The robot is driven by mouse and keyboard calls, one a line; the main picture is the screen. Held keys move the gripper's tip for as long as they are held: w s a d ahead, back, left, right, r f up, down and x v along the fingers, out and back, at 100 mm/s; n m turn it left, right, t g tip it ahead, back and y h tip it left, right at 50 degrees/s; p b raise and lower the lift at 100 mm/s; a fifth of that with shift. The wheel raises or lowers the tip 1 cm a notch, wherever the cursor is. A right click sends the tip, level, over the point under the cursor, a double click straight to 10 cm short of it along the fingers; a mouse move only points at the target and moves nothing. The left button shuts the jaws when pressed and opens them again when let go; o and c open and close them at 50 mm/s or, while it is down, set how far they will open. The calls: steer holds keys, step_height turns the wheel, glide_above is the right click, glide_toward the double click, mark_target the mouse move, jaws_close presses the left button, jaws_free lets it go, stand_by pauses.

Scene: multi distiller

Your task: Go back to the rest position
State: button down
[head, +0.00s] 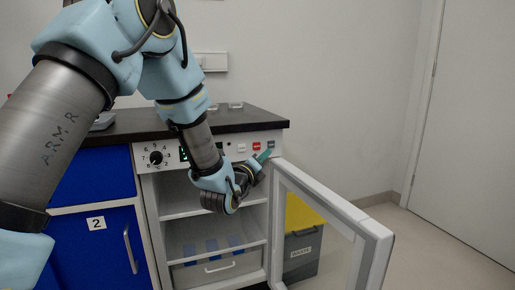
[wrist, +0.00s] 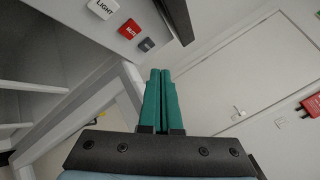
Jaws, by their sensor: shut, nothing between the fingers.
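My gripper (head: 264,156) is at the upper right corner of the front of an open white cabinet appliance, close to its buttons. In the wrist view my gripper (wrist: 160,72) shows its two green fingers side by side, shut and with nothing between them. A red button (head: 257,146) and a dark button (head: 271,144) sit on the panel by the fingertips. The wrist view shows a white button marked LIGHT (wrist: 103,7), a red button (wrist: 130,28) and a dark button (wrist: 146,44). I cannot tell whether the fingers touch the panel.
The glass-fronted door (head: 372,245) stands wide open to the right of the cabinet. A grey bin with a yellow lid (head: 304,248) is behind it. A blue cabinet (head: 92,240) adjoins on the left under the dark worktop (head: 236,121). Open floor (head: 440,240) lies at the right.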

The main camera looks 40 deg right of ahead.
stand_by(0.4)
steer(key=w+a+f+n+y, duration=0.2)
steer(key=w+a+n+y, duration=0.3)
steer(key=a, duration=0.4)
steer(key=w+a+f+n+t+y, duration=0.1)
steer(key=w+a+f+n+y, duration=0.1)
steer(key=w+a+n, duration=0.45)
steer(key=w+a+f+n+y, duration=0.2)
steer(key=w+a+n+y, duration=0.3)
steer(key=a, duration=0.6)
steer(key=s+a+f+n+g+y, duration=0.1)
steer(key=s+a+n+y, duration=0.15)
steer(key=a+n, duration=0.5)
steer(key=s+a+f+n+g+y, duration=0.1)
steer(key=s+a+f+n, duration=0.2)
steer(key=a, duration=0.7)
steer(key=s+a+r+n+g+y, duration=0.15)
steer(key=s+a+n+g, duration=0.35)
steer(key=s+a+n, duration=0.75)
step_height(320, 180, up, 25)
steer(key=w+m+p, duration=0.1)
steer(key=p, duration=2.4)
steer(key=shift+w+a+f, duration=0.15)
steer(key=shift+w+f, duration=0.05)
steer(key=shift+w, duration=0.05)
